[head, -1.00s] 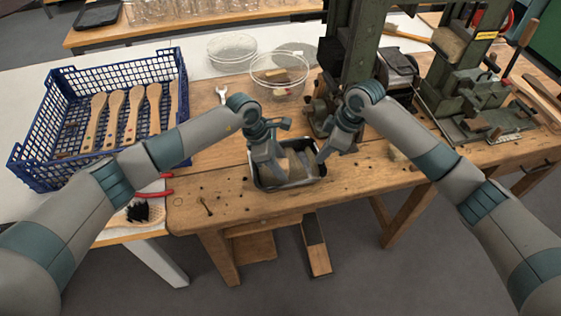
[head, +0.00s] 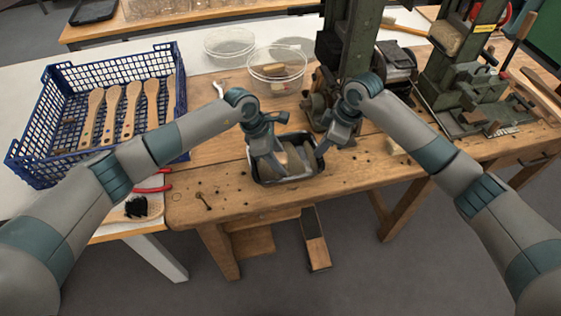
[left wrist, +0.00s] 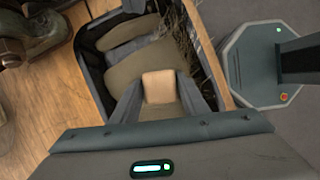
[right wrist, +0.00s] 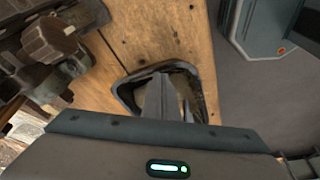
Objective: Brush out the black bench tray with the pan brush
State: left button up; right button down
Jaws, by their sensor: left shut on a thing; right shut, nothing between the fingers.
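The black bench tray (head: 287,181) sits on the wooden bench near its front edge. It also shows in the left wrist view (left wrist: 90,62), with broad brownish-grey shapes and thin loose strands inside. My left gripper (head: 277,166) is down in the tray. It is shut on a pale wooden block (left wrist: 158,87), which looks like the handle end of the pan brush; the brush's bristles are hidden. My right gripper (head: 319,157) is shut and empty at the tray's right end. In the right wrist view its closed fingers (right wrist: 160,85) cover part of the tray.
A blue crate (head: 60,82) with several wooden brush handles stands left. Clear bowls (head: 277,70) sit behind the tray. Green machines (head: 462,65) crowd the right. Red-handled pliers (head: 152,188) and a black-bristled piece (head: 137,206) lie at front left.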

aim_at(277, 153)
pick_arm(q)
jog(key=shift+w+a, duration=0.2)
jog(key=shift+w, duration=0.55)
jog(key=shift+w+a, duration=0.2)
jog(key=shift+w, duration=0.5)
jog(key=shift+w+d, duration=0.25)
jog(key=shift+d, duration=0.65)
jog(key=shift+s+d+f, duration=0.1)
jog(key=shift+s+d, duration=0.15)
jog(key=shift+s, duration=0.7)
jog(key=shift+s+d+f, duration=0.1)
jog(key=shift+s+d, duration=0.1)
jog(key=shift+s, duration=0.7)
jog(key=shift+r, duration=0.1)
